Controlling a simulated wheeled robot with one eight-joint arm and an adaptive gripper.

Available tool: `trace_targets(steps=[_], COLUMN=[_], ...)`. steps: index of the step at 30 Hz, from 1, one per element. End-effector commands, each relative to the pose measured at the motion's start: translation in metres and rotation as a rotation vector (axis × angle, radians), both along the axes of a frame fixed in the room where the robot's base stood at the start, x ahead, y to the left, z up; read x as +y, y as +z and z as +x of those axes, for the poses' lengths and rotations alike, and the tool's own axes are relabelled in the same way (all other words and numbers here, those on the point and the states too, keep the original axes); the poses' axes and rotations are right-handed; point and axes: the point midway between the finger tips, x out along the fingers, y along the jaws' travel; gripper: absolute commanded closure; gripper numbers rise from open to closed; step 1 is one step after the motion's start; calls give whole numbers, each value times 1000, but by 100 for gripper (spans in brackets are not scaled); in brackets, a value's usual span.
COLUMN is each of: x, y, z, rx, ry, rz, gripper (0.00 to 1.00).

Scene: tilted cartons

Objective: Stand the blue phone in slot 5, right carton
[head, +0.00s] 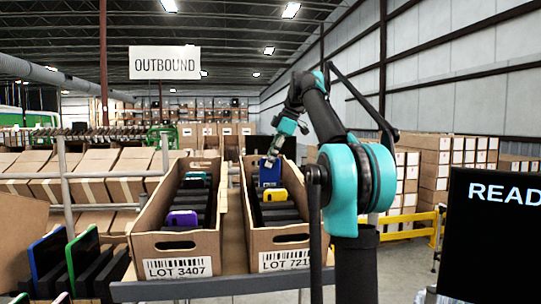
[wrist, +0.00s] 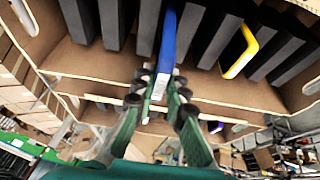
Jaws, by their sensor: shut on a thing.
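The blue phone (head: 270,172) is upright at the far part of the right carton (head: 284,238), rising above the dark dividers. My gripper (head: 273,158) is shut on its upper end. In the wrist view the blue phone (wrist: 168,42) runs between dark dividers, with the fingertips of my gripper (wrist: 160,90) on either side of its near end. How deep it sits, and whether it touches the slot bottom, I cannot tell. A yellow phone (head: 275,195) stands nearer in the same carton; it also shows in the wrist view (wrist: 241,54). Slot numbers are not visible.
The left carton (head: 178,243) stands beside it, holding a purple phone (head: 183,218) and a teal one (head: 197,175) farther back. A rack with several devices (head: 83,257) is at the left front. A dark screen (head: 490,235) stands at the right.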

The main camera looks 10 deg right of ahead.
Motion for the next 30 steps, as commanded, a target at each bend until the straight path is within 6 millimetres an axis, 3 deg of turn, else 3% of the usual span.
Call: trace_targets(steps=[30], x=[0], y=[-58], z=[10], rx=[0], ry=[0], rz=[0], gripper=[100])
